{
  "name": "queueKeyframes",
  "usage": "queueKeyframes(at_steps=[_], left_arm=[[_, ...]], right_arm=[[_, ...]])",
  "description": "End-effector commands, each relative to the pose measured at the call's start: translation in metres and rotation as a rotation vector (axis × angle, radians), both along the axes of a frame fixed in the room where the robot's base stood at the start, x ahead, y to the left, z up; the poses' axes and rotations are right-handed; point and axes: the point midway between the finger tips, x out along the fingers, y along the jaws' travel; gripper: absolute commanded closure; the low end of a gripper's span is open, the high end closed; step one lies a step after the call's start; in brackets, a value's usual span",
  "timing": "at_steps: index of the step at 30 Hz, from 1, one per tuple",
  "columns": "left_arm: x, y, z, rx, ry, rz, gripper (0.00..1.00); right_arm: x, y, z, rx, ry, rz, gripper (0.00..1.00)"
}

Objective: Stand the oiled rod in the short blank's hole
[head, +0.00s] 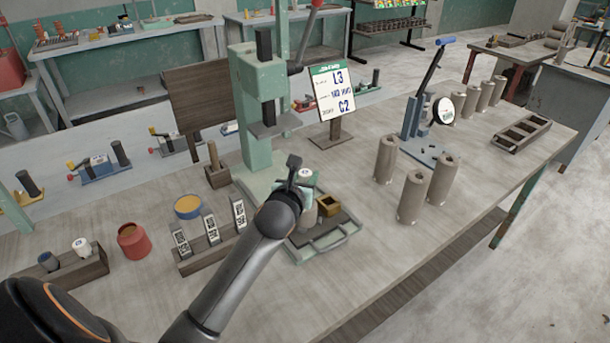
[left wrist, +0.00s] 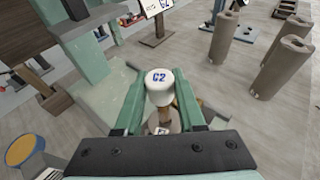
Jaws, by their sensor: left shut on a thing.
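My left gripper (head: 297,182) is shut on a white-capped piece marked C2 (left wrist: 160,80), which also shows in the head view (head: 306,174). The piece is upright above the green tray (head: 347,235) at the press's foot; a grey-brown body (left wrist: 166,118) shows below the cap, partly hidden by the fingers. I cannot tell whether it touches what is below. A brown rod (head: 213,155) stands in a small wooden block; I cannot tell if it is the oiled rod. Several clay blanks (head: 412,197) stand upright on the right; the short one is not clear. My right gripper is not in view.
The green press (head: 250,110) rises behind my gripper. A red pot (head: 133,241), a yellow-topped tin (head: 188,207), a rack of labelled bars (head: 211,228) and a wooden holder (head: 75,277) stand left. The front-right tabletop is clear.

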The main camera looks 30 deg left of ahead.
Motion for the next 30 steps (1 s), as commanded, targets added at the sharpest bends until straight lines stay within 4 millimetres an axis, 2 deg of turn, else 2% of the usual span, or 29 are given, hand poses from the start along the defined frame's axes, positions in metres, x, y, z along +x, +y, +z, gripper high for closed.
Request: queueKeyframes(at_steps=[30], left_arm=[[0.0,0.0,-0.002,0.0,0.0,0.0,1.0]], right_arm=[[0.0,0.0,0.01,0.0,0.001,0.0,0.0]])
